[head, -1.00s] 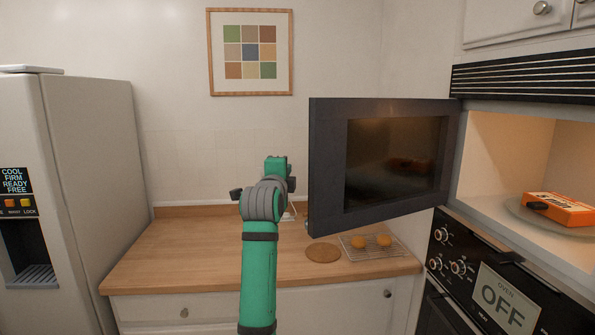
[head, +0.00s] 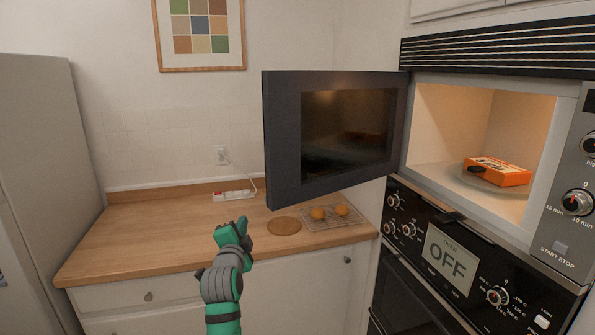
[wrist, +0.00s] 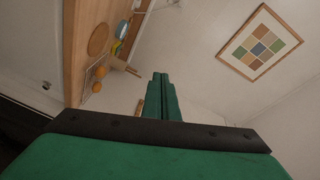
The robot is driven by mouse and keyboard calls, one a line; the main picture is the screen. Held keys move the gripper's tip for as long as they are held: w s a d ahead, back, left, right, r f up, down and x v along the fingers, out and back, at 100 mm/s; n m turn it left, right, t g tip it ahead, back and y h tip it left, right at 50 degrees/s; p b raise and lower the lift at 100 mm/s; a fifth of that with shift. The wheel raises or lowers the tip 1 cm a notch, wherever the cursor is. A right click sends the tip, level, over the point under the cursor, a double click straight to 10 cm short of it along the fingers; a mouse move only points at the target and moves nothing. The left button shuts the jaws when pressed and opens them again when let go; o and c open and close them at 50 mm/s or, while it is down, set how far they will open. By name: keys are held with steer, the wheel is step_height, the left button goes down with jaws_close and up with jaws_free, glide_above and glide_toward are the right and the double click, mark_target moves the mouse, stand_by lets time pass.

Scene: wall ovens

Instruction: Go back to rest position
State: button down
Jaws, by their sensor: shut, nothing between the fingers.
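My green arm reaches up from the bottom of the head view, and my gripper (head: 243,226) is in front of the wooden counter. In the wrist view my gripper (wrist: 160,78) has its two green fingers pressed together with nothing between them. The upper oven stands with its dark door (head: 285,145) swung wide open to the left. An orange box (head: 499,171) lies inside the lit cavity on a round glass plate (head: 452,177). My gripper is apart from the door and the box.
On the counter (head: 140,232) are a wire rack (head: 335,224) with two round buns, a round wooden board (head: 284,226) and a power strip (head: 234,195). The open door overhangs the counter's right end. A fridge (head: 50,140) stands at left. The lower oven's sign (head: 446,261) reads OFF.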

steer(key=s+d+f+n, duration=0.3)
steer(key=s+d+f, duration=0.2)
steer(key=s+f, duration=0.75)
steer(key=s+d+f+n, duration=0.45)
steer(key=s+f, duration=0.35)
steer(key=f, duration=0.9)
steer(key=s+d+f+n+g, duration=0.1)
steer(key=s+d+f+n, duration=0.2)
steer(key=s, duration=1)
steer(key=s+d+f+n+g, duration=0.1)
steer(key=s+d+f, duration=0.3)
steer(key=s, duration=1)
steer(key=s+r+n, duration=0.1)
steer(key=s+r, duration=0.2)
steer(key=s, duration=0.5)
steer(key=s+r+n, duration=0.1)
steer(key=s+r, duration=0.2)
steer(key=s, duration=0.6)
steer(key=shift+s+d, duration=0.15)
steer(key=shift+s, duration=0.15)
